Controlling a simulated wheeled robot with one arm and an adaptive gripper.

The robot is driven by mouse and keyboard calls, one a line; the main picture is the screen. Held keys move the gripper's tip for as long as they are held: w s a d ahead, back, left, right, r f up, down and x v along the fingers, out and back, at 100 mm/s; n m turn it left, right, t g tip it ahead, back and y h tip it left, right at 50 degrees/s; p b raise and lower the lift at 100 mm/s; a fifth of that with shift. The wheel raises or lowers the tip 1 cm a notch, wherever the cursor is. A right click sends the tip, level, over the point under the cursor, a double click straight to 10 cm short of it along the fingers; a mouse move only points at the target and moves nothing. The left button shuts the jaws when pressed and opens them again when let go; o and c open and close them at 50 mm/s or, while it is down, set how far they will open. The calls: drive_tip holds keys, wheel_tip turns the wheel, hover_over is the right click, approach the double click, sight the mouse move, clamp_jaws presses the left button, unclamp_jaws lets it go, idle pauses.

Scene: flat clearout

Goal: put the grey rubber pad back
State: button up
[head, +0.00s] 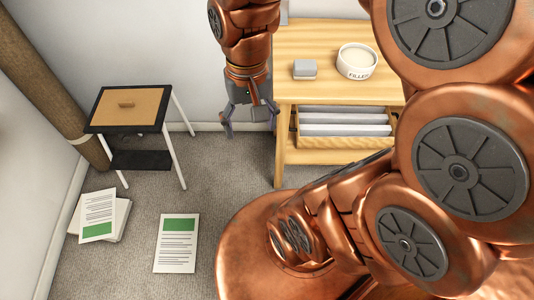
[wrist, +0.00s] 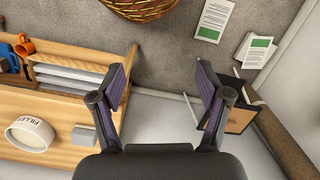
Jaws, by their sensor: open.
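A small grey block (head: 305,69), which looks like the grey rubber pad, lies on top of the light wooden table (head: 318,40), left of a white bowl. It also shows in the wrist view (wrist: 84,135), to the left of my left finger. My gripper (head: 250,116) points down in front of the wall, just left of the wooden table and apart from the grey block. In the wrist view my gripper (wrist: 161,80) has its two fingers wide apart with nothing between them.
A white bowl marked FILLER (head: 357,62) stands on the wooden table, above a tray of grey-white bars (head: 345,128). A small side table (head: 127,105) bears a brown piece. Papers (head: 177,243) lie on the carpet.

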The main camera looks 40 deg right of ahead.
drive_tip(key=s+a+f+n+h, duration=0.1)
drive_tip(key=s+f+n, duration=0.1)
drive_tip(key=s+n, duration=0.2)
drive_tip(key=s, duration=0.3)
drive_tip(key=shift+a, duration=0.2)
drive_tip(key=shift+s, duration=0.1)
wheel_tip(320, 180, up, 6)
drive_tip(key=p, duration=0.5)
drive_tip(key=shift+f, duration=0.25)
drive_tip(key=shift+c, duration=0.3)
